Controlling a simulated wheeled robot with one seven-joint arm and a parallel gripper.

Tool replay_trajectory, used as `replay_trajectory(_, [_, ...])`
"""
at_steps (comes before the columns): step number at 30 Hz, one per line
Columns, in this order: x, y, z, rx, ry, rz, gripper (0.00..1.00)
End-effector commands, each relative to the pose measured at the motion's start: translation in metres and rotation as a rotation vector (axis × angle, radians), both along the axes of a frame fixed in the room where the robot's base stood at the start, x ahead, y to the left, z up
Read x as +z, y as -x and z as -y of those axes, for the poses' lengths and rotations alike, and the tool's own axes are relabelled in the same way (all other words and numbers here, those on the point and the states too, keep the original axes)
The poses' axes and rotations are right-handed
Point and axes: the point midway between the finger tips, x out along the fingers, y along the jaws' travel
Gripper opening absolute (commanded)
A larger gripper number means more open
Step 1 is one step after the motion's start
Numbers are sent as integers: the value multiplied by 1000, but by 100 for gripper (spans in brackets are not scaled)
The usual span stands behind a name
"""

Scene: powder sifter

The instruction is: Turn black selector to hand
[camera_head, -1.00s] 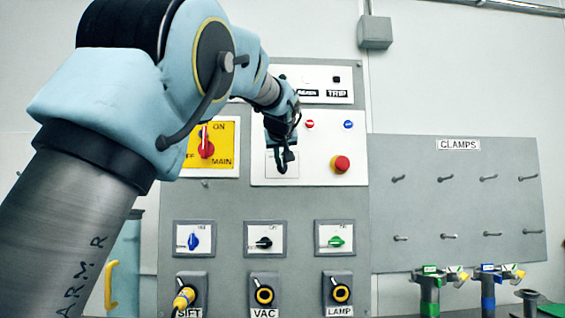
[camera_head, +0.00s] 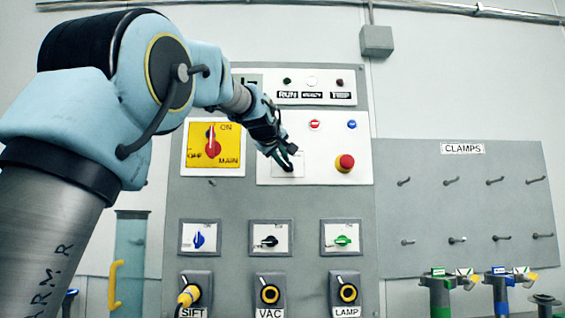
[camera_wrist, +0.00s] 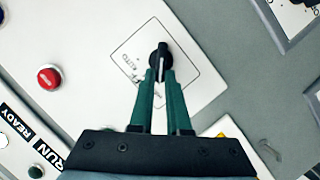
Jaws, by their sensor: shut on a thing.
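The black selector (camera_wrist: 160,63) sits on a square label on the white panel in the wrist view. Lettering beside it is partly readable, and one word looks like "AUTO". My gripper (camera_wrist: 160,77) has its two green fingers closed on the selector's knob. In the head view my gripper (camera_head: 288,161) reaches in from the upper left and covers the selector, so its pointing direction cannot be read there.
The red stop button (camera_head: 345,163) is just right of my gripper. The yellow MAIN switch (camera_head: 213,139) is to its left. Blue (camera_head: 198,240), black (camera_head: 268,241) and green (camera_head: 343,240) smaller switches sit below. A clamp board (camera_head: 462,205) stands at right.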

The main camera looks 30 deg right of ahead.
Motion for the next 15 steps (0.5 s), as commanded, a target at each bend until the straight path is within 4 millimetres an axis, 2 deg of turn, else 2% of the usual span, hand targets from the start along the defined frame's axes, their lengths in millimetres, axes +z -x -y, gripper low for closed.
replay_trajectory(14, [1,0,-1,0,18,-7,0])
replay_trajectory(15, [1,0,-1,0,18,-7,16])
